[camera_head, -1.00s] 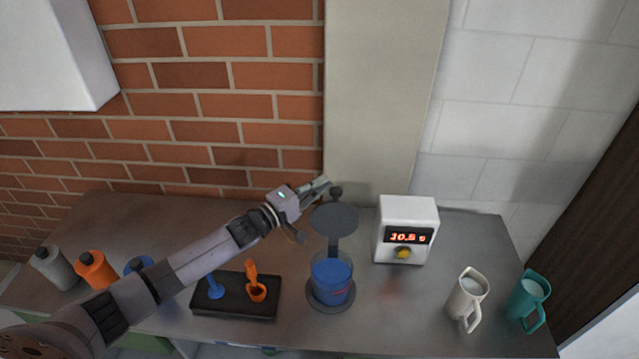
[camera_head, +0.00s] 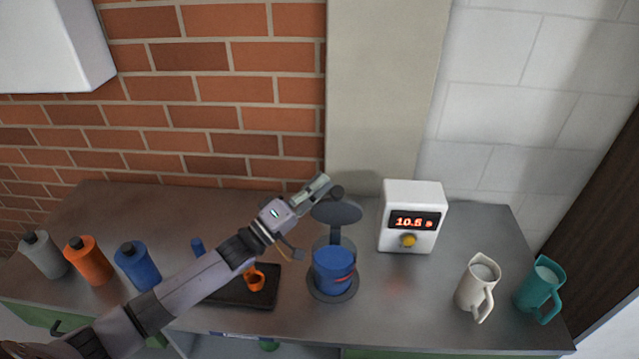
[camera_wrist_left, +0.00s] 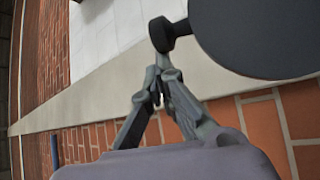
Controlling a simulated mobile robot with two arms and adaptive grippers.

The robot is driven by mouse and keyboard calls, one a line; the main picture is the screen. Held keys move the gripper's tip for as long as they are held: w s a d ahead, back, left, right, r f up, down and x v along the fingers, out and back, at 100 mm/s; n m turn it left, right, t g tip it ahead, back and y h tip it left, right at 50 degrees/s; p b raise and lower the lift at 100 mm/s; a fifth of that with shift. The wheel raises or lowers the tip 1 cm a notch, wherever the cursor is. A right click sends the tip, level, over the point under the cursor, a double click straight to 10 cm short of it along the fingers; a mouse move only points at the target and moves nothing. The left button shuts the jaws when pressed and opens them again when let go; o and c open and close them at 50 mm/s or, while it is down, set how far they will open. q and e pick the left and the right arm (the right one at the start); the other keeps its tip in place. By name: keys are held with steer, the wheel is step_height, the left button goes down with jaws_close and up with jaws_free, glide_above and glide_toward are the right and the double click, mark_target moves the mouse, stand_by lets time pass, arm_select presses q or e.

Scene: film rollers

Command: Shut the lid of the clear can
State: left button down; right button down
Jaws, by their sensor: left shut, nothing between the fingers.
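The clear can (camera_head: 333,271) stands upright on a dark round base and holds something blue. Its dark round lid (camera_head: 337,213) stands open above it on an upright hinge arm, tilted, with a round knob (camera_head: 338,192) behind its upper edge. My left gripper (camera_head: 324,184) is shut and empty, just left of the knob; I cannot tell whether they touch. In the left wrist view the closed fingertips (camera_wrist_left: 157,82) sit just below the knob (camera_wrist_left: 163,37), with the lid (camera_wrist_left: 262,35) to the right. My right gripper is not in view.
A white timer box (camera_head: 411,215) stands right of the can. A cream mug (camera_head: 476,287) and a teal mug (camera_head: 540,289) stand farther right. A black tray (camera_head: 242,290) lies partly under my left arm. Grey, orange and blue bottles (camera_head: 137,266) stand at the left.

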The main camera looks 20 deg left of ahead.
arm_select(q)
steer(key=s+d+f+m+g+h+b, duration=0.3)
steer(key=s+f+m+h+b, duration=0.7)
steer(key=b, duration=0.7)
steer(key=shift+s+d+f+m, duration=0.25)
steer(key=shift+s+f+m, duration=0.55)
steer(key=shift+m, duration=0.8)
steer(key=shift+s+r, duration=0.1)
steer(key=shift+r, duration=0.05)
